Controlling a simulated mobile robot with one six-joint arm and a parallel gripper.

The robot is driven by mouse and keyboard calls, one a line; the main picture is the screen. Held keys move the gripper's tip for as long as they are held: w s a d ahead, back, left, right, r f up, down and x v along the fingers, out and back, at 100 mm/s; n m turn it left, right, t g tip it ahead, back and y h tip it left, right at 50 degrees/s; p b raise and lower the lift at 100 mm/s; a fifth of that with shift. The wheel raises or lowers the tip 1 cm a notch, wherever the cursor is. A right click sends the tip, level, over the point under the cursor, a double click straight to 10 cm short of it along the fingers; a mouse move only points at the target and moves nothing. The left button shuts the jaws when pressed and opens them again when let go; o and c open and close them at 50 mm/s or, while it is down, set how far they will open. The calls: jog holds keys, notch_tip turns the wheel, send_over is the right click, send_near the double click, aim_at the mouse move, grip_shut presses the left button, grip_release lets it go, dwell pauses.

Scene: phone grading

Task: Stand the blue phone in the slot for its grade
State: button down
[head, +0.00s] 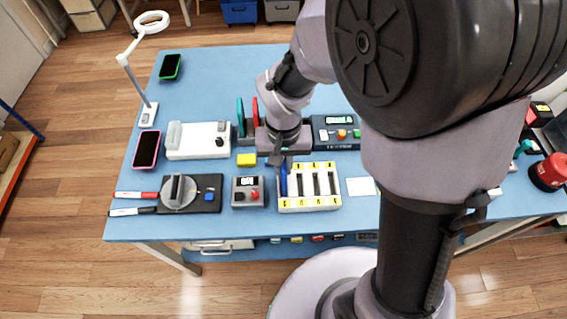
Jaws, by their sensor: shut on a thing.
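The blue phone (283,181) stands upright, edge-on to the head camera, at the left end of the white slotted rack (309,203). My gripper (281,160) is shut on its top end from above; the arm hides part of the grip. The phone lines up with the rack's leftmost slot, but I cannot tell how deep it sits. The other slots to its right look dark and empty. Yellow labels run along the rack's front and back edges; their letters are too small to read.
A grey device with a small display (248,191) stands close left of the rack. A pink-edged phone (147,149) and a green-edged phone (170,67) lie at the left. A white card (361,187) lies right of the rack.

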dwell(0.3)
jog(key=shift+f+b, duration=0.4)
jog(key=shift+f, duration=0.05)
jog(key=shift+f, duration=0.1)
jog(key=shift+f+b, duration=0.45)
jog(key=shift+b, duration=0.05)
jog(key=c, duration=1.1)
grip_release()
jog(key=shift+r, duration=0.15)
